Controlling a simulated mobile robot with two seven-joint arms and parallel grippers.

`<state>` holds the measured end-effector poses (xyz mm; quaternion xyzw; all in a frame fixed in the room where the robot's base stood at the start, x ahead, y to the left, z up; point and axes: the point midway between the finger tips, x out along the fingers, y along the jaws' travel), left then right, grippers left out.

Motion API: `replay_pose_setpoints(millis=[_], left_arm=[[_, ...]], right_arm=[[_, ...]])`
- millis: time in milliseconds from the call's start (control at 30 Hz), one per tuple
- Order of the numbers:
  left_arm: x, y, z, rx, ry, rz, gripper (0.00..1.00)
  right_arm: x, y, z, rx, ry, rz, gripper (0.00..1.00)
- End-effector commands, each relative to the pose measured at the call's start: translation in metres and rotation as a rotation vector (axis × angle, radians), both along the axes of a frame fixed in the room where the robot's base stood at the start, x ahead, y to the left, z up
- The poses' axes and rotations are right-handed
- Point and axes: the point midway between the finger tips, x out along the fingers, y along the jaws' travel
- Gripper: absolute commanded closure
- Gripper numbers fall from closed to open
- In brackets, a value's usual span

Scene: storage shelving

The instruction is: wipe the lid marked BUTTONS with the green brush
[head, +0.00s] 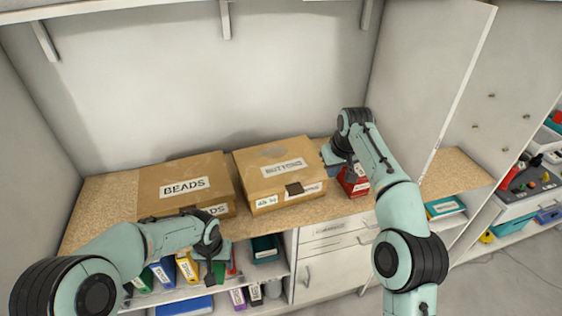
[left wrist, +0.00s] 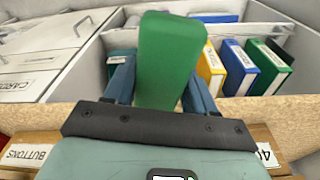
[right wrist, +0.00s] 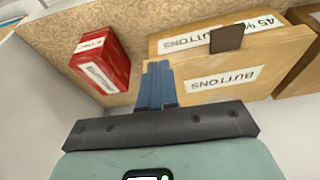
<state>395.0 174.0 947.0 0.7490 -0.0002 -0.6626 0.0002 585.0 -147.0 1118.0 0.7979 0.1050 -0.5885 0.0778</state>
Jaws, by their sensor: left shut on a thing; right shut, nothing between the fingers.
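The tan box lid marked BUTTONS (head: 262,184) is closed on its box on the wooden worktop, with a greyish smudge near its back edge. Its label and brown clasp also show upside down in the right wrist view (right wrist: 280,75). My left gripper (head: 220,262) is in front of the worktop edge, below and left of that box. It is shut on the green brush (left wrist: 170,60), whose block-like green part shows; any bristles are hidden. My right gripper (head: 330,155) is shut and empty at the right side of the BUTTONS box, its fingers (right wrist: 157,85) close to the lid.
A box marked BEADS (head: 160,200) stands left of the BUTTONS box. A red box (head: 352,184) stands to its right, below my right gripper. Binders (left wrist: 238,65) fill the shelf below, beside white drawers (head: 335,245). The worktop is bare at the far left.

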Motion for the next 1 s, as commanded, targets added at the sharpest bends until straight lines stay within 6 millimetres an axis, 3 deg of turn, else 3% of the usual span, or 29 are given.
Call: replay_pose_setpoints(millis=[333, 1000], left_arm=[[0.001, 0.000, 0.001, 0.000, -0.002, 0.000, 0.69], [0.001, 0.000, 0.001, 0.000, -0.002, 0.000, 0.69]], right_arm=[[0.000, -0.001, -0.029, 0.000, -0.001, -0.001, 1.00], [0.000, -0.001, -0.032, 0.001, -0.002, -0.001, 1.00]])
